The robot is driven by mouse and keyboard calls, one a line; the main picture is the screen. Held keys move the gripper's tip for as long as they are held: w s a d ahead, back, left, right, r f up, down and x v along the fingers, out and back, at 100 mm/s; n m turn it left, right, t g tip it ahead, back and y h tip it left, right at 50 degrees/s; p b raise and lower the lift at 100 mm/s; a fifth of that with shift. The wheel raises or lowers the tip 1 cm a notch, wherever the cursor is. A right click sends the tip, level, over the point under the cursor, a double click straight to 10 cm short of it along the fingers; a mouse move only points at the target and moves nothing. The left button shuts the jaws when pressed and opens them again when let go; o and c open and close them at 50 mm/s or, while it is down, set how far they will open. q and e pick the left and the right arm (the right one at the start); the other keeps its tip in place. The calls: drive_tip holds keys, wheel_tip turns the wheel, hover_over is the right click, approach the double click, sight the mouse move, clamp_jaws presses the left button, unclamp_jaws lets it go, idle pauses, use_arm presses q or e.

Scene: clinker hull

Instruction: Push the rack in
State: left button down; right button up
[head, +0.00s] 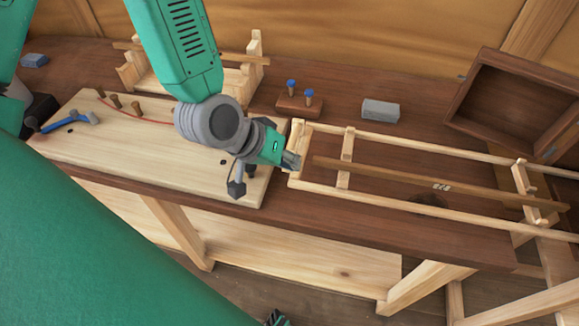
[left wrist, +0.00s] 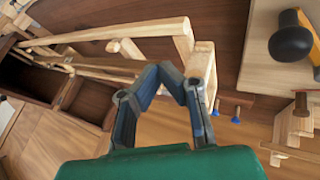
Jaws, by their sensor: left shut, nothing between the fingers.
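The rack (head: 400,200) is a long pale wooden frame with two side rails and cross pieces, lying over the bench at the right in the head view. In the left wrist view its rails (left wrist: 110,35) run to the upper left from its end bar (left wrist: 203,62). My left gripper (head: 291,161) is shut and empty, at the rack's near-left end. In the left wrist view its closed fingers (left wrist: 165,68) are close to the end bar; I cannot tell whether they touch. A small part of what looks like my right gripper (head: 276,319) shows at the bottom edge, its fingers cut off.
A pale board (head: 80,150) with a blue hammer (head: 70,121) and pegs lies left of the rack. A block with blue-topped pins (head: 300,104), a grey block (head: 380,111) and an open brown box (head: 510,95) stand behind the rack. A darker strip (head: 400,180) lies between the rails.

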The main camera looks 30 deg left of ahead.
use_arm(q)
drive_tip(key=x, duration=0.5)
drive_tip(key=d+x, duration=0.1)
drive_tip(key=x, duration=0.1)
drive_tip(key=shift+w+p, duration=0.1)
drive_tip(key=shift+p, duration=0.25)
drive_tip(key=shift+w+d+r+p, duration=0.1)
drive_tip(key=shift+w+d+p, duration=0.1)
drive_tip(key=shift+d, duration=0.35)
drive_tip(key=shift+w+d+p, duration=0.15)
drive_tip(key=shift+d, duration=0.85)
drive_tip(key=shift+w, duration=0.1)
